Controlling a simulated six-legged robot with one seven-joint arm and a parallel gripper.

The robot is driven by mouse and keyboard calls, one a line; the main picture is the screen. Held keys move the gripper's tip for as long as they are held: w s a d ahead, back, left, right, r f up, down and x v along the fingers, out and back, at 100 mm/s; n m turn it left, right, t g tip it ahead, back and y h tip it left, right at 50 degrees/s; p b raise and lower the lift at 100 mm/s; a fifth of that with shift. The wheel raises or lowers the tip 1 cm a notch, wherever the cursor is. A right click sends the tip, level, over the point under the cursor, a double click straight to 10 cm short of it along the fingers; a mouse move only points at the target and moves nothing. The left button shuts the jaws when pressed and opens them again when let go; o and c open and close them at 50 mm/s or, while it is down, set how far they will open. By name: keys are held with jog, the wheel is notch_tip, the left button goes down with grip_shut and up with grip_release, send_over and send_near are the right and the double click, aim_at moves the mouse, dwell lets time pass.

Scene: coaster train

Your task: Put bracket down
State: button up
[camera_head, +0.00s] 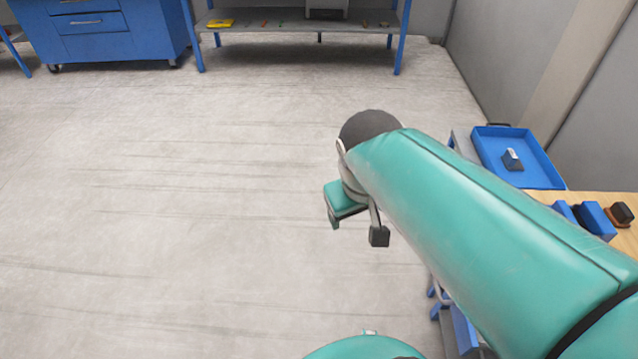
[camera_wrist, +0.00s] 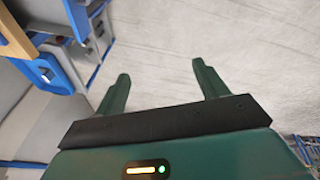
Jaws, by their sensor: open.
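My gripper (camera_head: 356,230) hangs over the floor left of the workbench, its two fingers spread apart. In the wrist view my gripper (camera_wrist: 160,76) is open, with only grey floor between the fingers. A small dark piece with a pale face (camera_head: 512,159) lies in the blue tray (camera_head: 545,170) at the right. It may be the bracket, but it is too small to tell for sure. The gripper is well apart from the tray.
A wooden bench top (camera_head: 626,238) at the right bears blue blocks (camera_head: 597,220) and a dark piece on a brown base (camera_head: 621,213). A blue cabinet (camera_head: 105,35) and a shelf (camera_head: 290,27) stand at the back. The middle floor is clear.

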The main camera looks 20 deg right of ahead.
jog(key=s+a+r+t+y, duration=0.1)
jog(key=a+r+t, duration=0.1)
jog(key=a, duration=0.3)
jog(key=shift+s+a+r+t+y, duration=0.3)
jog(key=shift+a+r+t, duration=0.1)
jog(key=shift+r, duration=0.4)
jog(key=shift+d, duration=0.1)
jog(key=c, duration=0.8)
jog(key=shift+d, duration=0.2)
